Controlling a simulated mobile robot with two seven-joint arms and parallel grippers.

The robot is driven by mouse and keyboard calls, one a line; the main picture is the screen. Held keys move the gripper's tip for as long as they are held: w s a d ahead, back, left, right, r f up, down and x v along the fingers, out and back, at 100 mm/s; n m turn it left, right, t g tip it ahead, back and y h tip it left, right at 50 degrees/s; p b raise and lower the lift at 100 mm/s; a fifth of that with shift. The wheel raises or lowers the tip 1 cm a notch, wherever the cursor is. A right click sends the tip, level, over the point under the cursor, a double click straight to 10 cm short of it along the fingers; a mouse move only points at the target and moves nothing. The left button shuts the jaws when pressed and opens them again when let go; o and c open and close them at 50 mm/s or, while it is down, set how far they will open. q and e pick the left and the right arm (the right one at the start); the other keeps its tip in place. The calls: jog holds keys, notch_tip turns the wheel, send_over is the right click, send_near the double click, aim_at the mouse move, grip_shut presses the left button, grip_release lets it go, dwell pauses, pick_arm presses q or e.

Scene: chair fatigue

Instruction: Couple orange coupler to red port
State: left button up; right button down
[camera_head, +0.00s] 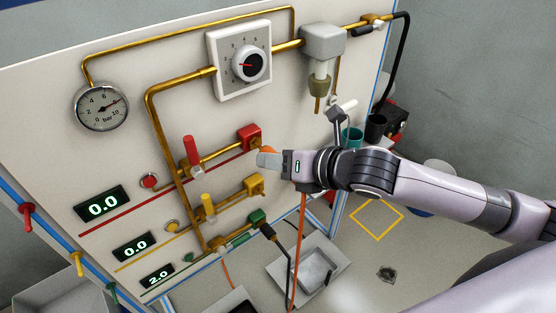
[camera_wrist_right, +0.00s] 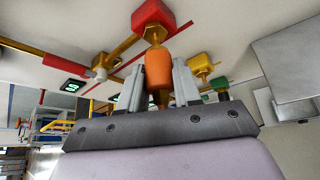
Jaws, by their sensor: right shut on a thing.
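The red port (camera_head: 249,136) is a red block with a brass fitting on the panel; in the right wrist view the red port (camera_wrist_right: 153,16) is straight ahead of the fingers. My right gripper (camera_head: 268,158) is at the panel just below and right of it. In the right wrist view my right gripper (camera_wrist_right: 158,85) is shut on the orange coupler (camera_wrist_right: 158,68). The coupler's front end is at the brass tip of the red port; I cannot tell whether they are joined. An orange hose (camera_head: 298,240) hangs below the gripper. My left gripper is out of view.
The yellow port (camera_head: 254,185) and the green port (camera_head: 257,218), with a black hose plugged in, sit below. A red valve lever (camera_head: 190,151) stands left of the red port. A grey tray (camera_head: 315,270) lies beneath.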

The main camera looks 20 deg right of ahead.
jog(key=shift+w+a, duration=0.25)
jog(key=shift+w, duration=0.3)
jog(key=shift+w+a, duration=0.2)
jog(key=shift+w, duration=0.3)
jog(key=c, duration=0.7)
grip_release()
jog(key=v, duration=0.7)
jog(key=shift+b, duration=0.35)
jog(key=shift+r, duration=0.1)
